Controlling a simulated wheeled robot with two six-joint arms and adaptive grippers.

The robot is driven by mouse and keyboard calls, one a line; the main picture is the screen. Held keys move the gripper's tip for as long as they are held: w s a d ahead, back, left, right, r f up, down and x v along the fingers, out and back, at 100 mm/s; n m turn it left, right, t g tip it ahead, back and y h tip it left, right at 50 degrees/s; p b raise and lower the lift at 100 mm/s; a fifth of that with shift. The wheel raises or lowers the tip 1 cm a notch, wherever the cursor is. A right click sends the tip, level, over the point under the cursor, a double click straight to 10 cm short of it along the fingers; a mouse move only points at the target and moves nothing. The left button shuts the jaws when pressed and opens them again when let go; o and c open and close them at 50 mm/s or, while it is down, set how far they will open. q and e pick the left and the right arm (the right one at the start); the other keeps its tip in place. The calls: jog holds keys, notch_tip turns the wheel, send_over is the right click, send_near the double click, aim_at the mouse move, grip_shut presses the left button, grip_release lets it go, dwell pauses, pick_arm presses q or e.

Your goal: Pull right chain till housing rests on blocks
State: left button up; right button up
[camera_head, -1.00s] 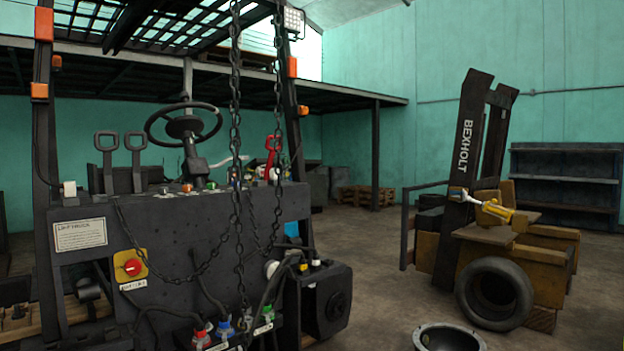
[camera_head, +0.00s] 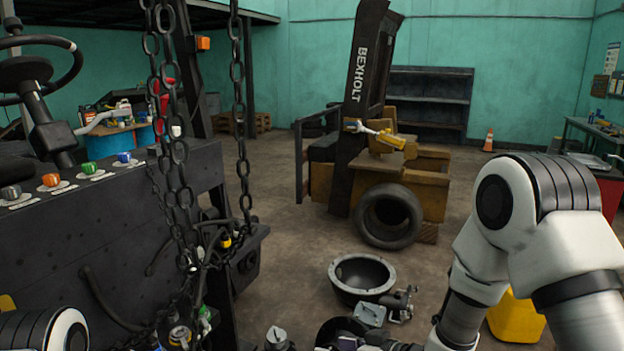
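Dark link chains hang in front of the stripped forklift (camera_head: 95,235). A doubled run (camera_head: 172,150) hangs on the left, and a separate chain (camera_head: 240,110) hangs to its right, its lower end near the hoses. The housing and blocks cannot be made out for certain. My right arm comes in from the right, apart from the chains. Its gripper (camera_head: 372,342) seems to be the dark shape at the bottom edge, partly cut off, and its fingers are unclear. Only a link of my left arm shows at the bottom left; its gripper is out of frame.
A dark flanged bowl-shaped part (camera_head: 362,276) lies on the floor with a small metal fitting (camera_head: 400,303) beside it. A second forklift marked BEXHOLT (camera_head: 358,75) stands behind. A yellow container (camera_head: 517,318) is partly behind my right arm.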

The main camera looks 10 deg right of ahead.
jog(key=w+a+r+n+y+p, duration=0.1)
jog(key=a+r+n+y+p, duration=0.15)
jog(key=r, duration=0.95)
jog(key=w+a+r+n+y+p, duration=0.1)
jog(key=a+r+n+y+p, duration=0.15)
jog(key=r, duration=0.95)
jog(key=n+g+y+p, duration=0.2)
jog(key=n+g+y, duration=0.1)
jog(key=n+g, duration=0.15)
send_near(244, 178)
jog(key=shift+n, duration=0.25)
jog(key=x, duration=0.3)
jog(key=b+x, duration=0.1)
jog(key=x, duration=0.6)
jog(key=shift+w+f, duration=0.15)
jog(key=shift+w, duration=0.3)
jog(key=shift+a, duration=0.15)
jog(key=shift+d, duration=0.2)
